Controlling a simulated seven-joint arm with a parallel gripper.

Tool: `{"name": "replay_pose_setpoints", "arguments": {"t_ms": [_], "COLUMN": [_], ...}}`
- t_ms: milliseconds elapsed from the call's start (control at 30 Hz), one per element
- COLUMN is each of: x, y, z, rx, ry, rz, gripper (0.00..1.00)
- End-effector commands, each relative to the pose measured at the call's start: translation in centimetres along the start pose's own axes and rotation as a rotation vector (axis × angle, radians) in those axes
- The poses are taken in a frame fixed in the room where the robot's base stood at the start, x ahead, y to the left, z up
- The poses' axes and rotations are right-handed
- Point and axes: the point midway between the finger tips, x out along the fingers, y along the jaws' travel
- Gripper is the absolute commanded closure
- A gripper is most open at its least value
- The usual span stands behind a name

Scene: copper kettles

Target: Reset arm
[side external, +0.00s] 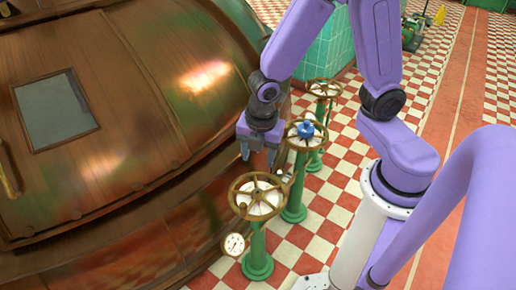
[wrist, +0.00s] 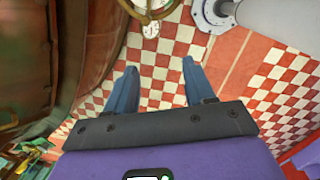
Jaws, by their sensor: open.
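My gripper (side external: 259,156) hangs beside the copper kettle (side external: 130,90), its fingers pointing down. It is close to the front handwheel (side external: 258,196) and the middle handwheel (side external: 304,134) in the picture; I see no clear contact. In the wrist view my gripper (wrist: 160,72) has two blue fingers spread apart, with only checkered floor between them. A blue object (side external: 306,128) sits at the hub of the middle handwheel, apart from my gripper.
The handwheels stand on green posts. A far handwheel (side external: 324,88) is behind the middle one. A gauge (side external: 234,244) is on the front post. The kettle blocks the left; checkered floor (side external: 330,200) is open between the posts and my base.

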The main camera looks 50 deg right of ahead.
Motion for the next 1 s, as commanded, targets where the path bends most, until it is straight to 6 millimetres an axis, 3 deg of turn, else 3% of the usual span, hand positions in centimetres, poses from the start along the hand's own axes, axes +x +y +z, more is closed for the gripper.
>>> {"name": "replay_pose_setpoints", "arguments": {"t_ms": [33,200,500,700,1000], "x": [-1.6,-5.8,-10.3,-10.9,-10.9], "y": [-1.1,-5.5,-12.7,-14.2,-14.1], "z": [-0.2,-0.4,0.0,0.2,0.2], "rx": [0.08,0.375,0.756,0.833,0.834], "ry": [0.01,0.04,0.082,0.083,0.083], "rz": [0.009,-0.006,-0.076,-0.098,-0.098], "gripper": [0.46,0.46,0.46,0.46,0.46]}}
